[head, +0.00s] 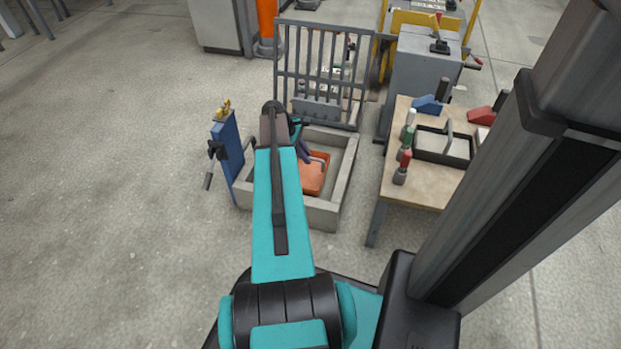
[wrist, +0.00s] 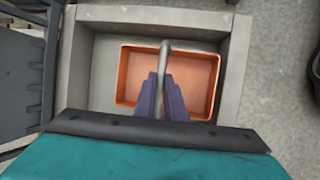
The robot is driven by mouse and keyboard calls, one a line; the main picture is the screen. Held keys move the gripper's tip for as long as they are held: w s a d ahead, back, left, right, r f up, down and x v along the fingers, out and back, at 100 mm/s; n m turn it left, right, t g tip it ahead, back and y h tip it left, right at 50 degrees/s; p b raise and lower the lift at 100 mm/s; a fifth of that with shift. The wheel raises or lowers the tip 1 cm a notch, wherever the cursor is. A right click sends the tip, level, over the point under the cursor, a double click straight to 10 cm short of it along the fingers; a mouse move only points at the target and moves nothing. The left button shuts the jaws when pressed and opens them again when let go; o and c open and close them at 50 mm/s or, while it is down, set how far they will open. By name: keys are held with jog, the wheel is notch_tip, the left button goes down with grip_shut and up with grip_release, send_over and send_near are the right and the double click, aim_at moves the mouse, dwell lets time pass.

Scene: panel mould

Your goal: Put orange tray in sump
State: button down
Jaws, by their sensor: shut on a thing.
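The orange tray (wrist: 127,76) has a grey handle (wrist: 164,60) across its middle. My gripper (wrist: 162,90) is shut on that handle, with its two purple fingers on either side of it. The tray appears inside the walls of the grey sump (wrist: 238,70) in the wrist view; I cannot tell whether it touches the floor. In the head view the orange tray (head: 314,174) shows within the right part of the concrete sump (head: 343,178), and my arm hides the left part of it. My gripper (head: 305,152) is partly hidden behind the arm there.
A blue panel (head: 228,155) with a valve stands at the sump's left. A grey barred rack (head: 318,70) stands behind it. A wooden table (head: 405,186) to the right holds a black tray (head: 443,146) and several bottles. The floor at left is clear.

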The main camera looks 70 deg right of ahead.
jog(key=b, duration=0.2)
send_over(309, 175)
jog(key=shift+w+a+f, duration=0.1)
jog(key=shift+w+f, duration=0.1)
jog(key=shift+f, duration=0.9)
jog(key=shift+w+a+f, duration=0.1)
jog(key=shift+w+f, duration=0.05)
jog(key=shift+f, duration=0.9)
jog(key=shift+f, duration=0.1)
jog(key=shift+f+b, duration=1.15)
jog(key=shift+f, duration=1.25)
jog(key=c, duration=1.8)
grip_release()
jog(key=shift+f, duration=0.15)
jog(key=shift+p+v, duration=3)
jog(key=shift+v, duration=3.15)
